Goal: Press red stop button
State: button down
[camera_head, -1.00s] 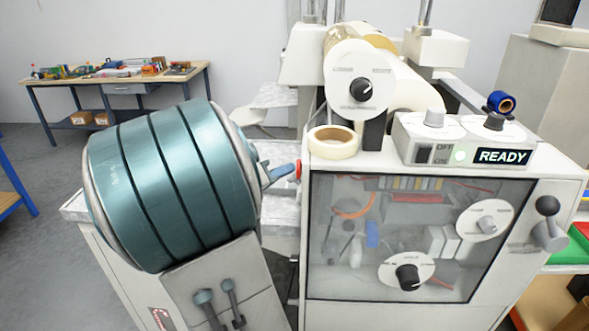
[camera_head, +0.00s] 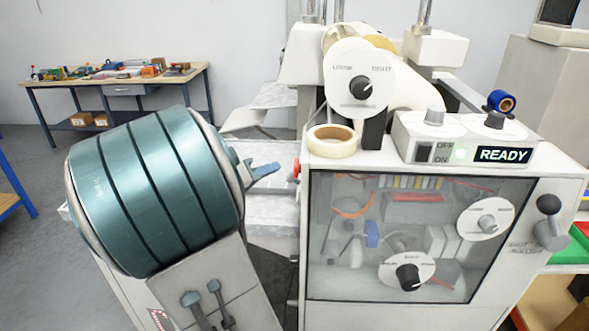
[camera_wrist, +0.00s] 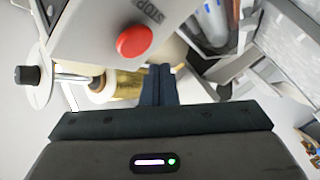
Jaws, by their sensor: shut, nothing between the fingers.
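The red stop button (camera_head: 297,168) sits on the left side wall of the white machine (camera_head: 420,312), seen edge-on in the head view. In the wrist view the round red button (camera_wrist: 135,41) shows beside the word STOP. My gripper (camera_head: 276,168) is just left of the button, with a small gap between the fingertips and it. The two dark blue fingers (camera_wrist: 160,72) are shut together and empty. In the wrist view the button lies up and to the left of the fingertips.
A tape roll (camera_head: 333,142) lies on the machine top. A workbench (camera_head: 120,80) with small items stands far back left. Light-coloured machine surfaces lie behind my gripper.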

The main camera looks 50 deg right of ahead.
jog(key=w+a, duration=0.2)
jog(key=shift+w+a, duration=0.1)
jog(key=shift+w, duration=0.2)
dwell(0.8)
jog(key=s+a+f+n+y, duration=0.3)
jog(key=s+a+f+y, duration=0.4)
jog(key=s+f+y, duration=0.2)
jog(key=s+a+n+t+y, duration=0.2)
jog(key=a+n+y, duration=0.1)
jog(key=a, duration=0.5)
jog(key=s+a+n+t+y, duration=0.2)
jog(key=a+y, duration=0.3)
jog(key=a, duration=0.4)
jog(key=shift+s+r+n+t, duration=0.3)
jog(key=shift+s+n, duration=0.2)
jog(key=shift+s, duration=0.3)
